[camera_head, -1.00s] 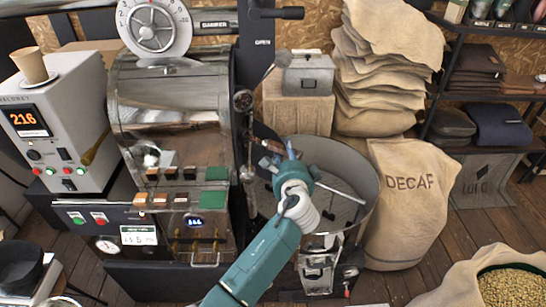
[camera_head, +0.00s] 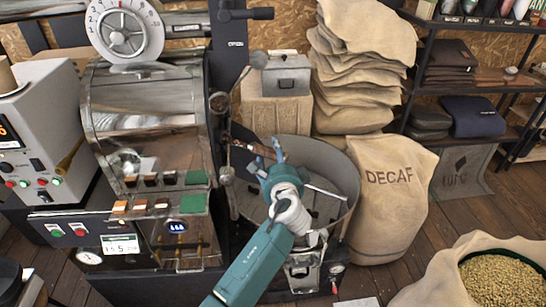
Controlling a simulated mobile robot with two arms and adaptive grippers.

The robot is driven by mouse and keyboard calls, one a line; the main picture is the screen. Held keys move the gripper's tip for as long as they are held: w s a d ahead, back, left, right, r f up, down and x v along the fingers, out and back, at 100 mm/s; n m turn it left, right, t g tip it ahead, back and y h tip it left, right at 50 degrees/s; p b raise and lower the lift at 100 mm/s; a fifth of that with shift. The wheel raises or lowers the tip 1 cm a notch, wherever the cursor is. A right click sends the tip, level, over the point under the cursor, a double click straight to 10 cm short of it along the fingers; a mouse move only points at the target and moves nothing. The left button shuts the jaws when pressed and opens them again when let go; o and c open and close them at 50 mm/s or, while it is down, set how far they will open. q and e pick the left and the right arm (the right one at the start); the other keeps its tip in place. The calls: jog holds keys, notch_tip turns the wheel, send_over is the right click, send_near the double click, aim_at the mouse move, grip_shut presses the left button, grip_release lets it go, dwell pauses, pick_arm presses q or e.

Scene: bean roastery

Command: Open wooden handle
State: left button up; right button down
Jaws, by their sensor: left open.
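A dark reddish-brown bar, which looks like the wooden handle (camera_head: 256,147), sits on the roaster front beside the round cooling tray (camera_head: 343,160). My left gripper (camera_head: 267,158), on a teal arm rising from the bottom, is over the tray's left part. Its fingers are open and point up toward the handle. The fingertips are close to the handle; I cannot tell whether they touch it. The gripper and wrist hide part of the tray. My right gripper is not in view.
The steel roaster drum (camera_head: 150,105) and its control panel stand left of the arm. A DECAF sack (camera_head: 390,205) stands close on the right. An open sack of beans (camera_head: 440,285) is at the lower right. Wooden floor lies between the sacks.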

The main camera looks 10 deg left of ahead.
aim_at(274, 159)
pick_arm(q)
jog(key=v, duration=0.7)
jog(key=shift+s, duration=0.15)
